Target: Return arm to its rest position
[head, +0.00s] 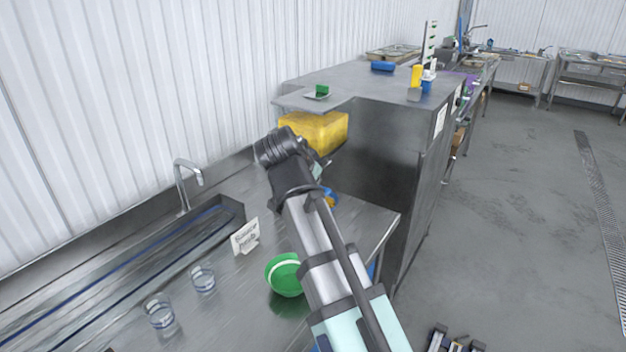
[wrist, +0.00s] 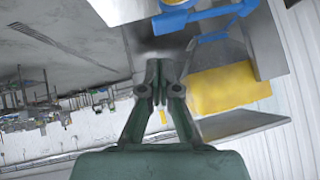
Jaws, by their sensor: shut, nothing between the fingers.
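My gripper shows in the wrist view (wrist: 157,72) with its two dark fingers together and nothing between them. In the head view my arm reaches up from the lower right over the steel counter (head: 225,290), with its black joint at the far end. My gripper is mostly hidden behind the arm there. A yellow box (head: 325,130) stands beyond the arm on a lower shelf; it also shows in the wrist view (wrist: 225,90), right of the fingers and apart from them.
A green bowl (head: 285,275) sits left of my arm. Two clear glasses (head: 160,312) (head: 203,279), a small sign (head: 245,237) and a faucet (head: 187,185) stand on the left. Blue items (wrist: 200,18) show above the fingers. Open floor (head: 520,220) lies right.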

